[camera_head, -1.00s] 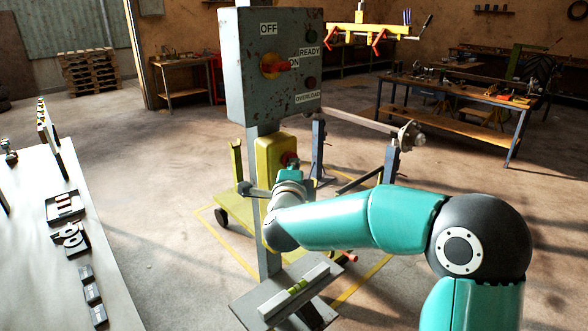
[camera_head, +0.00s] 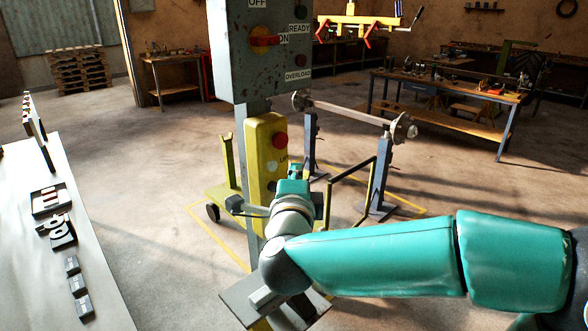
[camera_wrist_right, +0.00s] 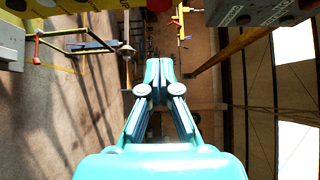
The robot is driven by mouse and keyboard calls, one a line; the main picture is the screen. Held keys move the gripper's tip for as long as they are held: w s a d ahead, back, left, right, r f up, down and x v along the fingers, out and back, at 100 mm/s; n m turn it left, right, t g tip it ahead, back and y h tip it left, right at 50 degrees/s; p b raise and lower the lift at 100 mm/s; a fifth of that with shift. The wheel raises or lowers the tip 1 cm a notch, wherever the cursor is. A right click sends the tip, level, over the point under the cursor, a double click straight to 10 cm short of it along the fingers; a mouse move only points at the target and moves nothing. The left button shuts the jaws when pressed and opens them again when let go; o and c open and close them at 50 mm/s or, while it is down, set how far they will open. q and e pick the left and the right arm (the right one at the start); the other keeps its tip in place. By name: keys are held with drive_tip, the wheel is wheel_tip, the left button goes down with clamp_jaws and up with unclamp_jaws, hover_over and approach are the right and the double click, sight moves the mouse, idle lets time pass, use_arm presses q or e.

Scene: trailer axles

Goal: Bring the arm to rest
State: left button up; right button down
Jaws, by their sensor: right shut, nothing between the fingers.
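My right arm (camera_head: 380,262) is teal and reaches in from the right edge of the head view. My right gripper (camera_head: 293,178) is at its end, pointing away from the head in front of the yellow button box (camera_head: 258,150). In the right wrist view my right gripper's teal fingers (camera_wrist_right: 158,70) are together with nothing between them. I cannot tell the exact gap between gripper and button box. My left gripper is in neither view.
A grey switch cabinet (camera_head: 238,60) stands above the button box on a post. A tilted plate (camera_head: 240,300) is below, partly behind my arm. An axle (camera_head: 350,114) rests on blue stands behind. A white table (camera_head: 85,240) is at left; floor between is clear.

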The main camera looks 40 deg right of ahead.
drive_tip(key=shift+s+a, duration=0.1)
drive_tip(key=shift+a, duration=0.2)
drive_tip(key=shift+d, duration=0.1)
drive_tip(key=w+a+f+n+g+y, duration=0.1)
drive_tip(key=w+f+n, duration=0.2)
drive_tip(key=f, duration=0.6)
drive_tip(key=w+f+n+g+y, duration=0.1)
drive_tip(key=w+f+n+y, duration=0.15)
drive_tip(key=f, duration=0.75)
drive_tip(key=a+f+n+g+y, duration=0.1)
drive_tip(key=a+f+n+y, duration=0.15)
drive_tip(key=f, duration=0.65)
drive_tip(key=a+f+n+y, duration=0.2)
drive_tip(key=a+f+n, duration=0.15)
drive_tip(key=f, duration=0.55)
drive_tip(key=s+a+f+n+g+y, duration=0.2)
drive_tip(key=s+a+f+n, duration=0.1)
drive_tip(key=s+a+f, duration=0.3)
drive_tip(key=s+a+f+n+g+y, duration=0.2)
drive_tip(key=s+a+f+n, duration=0.15)
drive_tip(key=f, duration=0.45)
drive_tip(key=s+a+f+n+g+y, duration=0.2)
drive_tip(key=s+a+n, duration=0.1)
drive_tip(key=s, duration=0.3)
drive_tip(key=s+a+f+n+g+y, duration=0.1)
drive_tip(key=s+a+n+g+y, duration=0.1)
drive_tip(key=s+a, duration=0.4)
drive_tip(key=shift+f+n+g+y, duration=0.4)
drive_tip(key=shift+n+g, duration=0.2)
drive_tip(key=shift+n, duration=0.5)
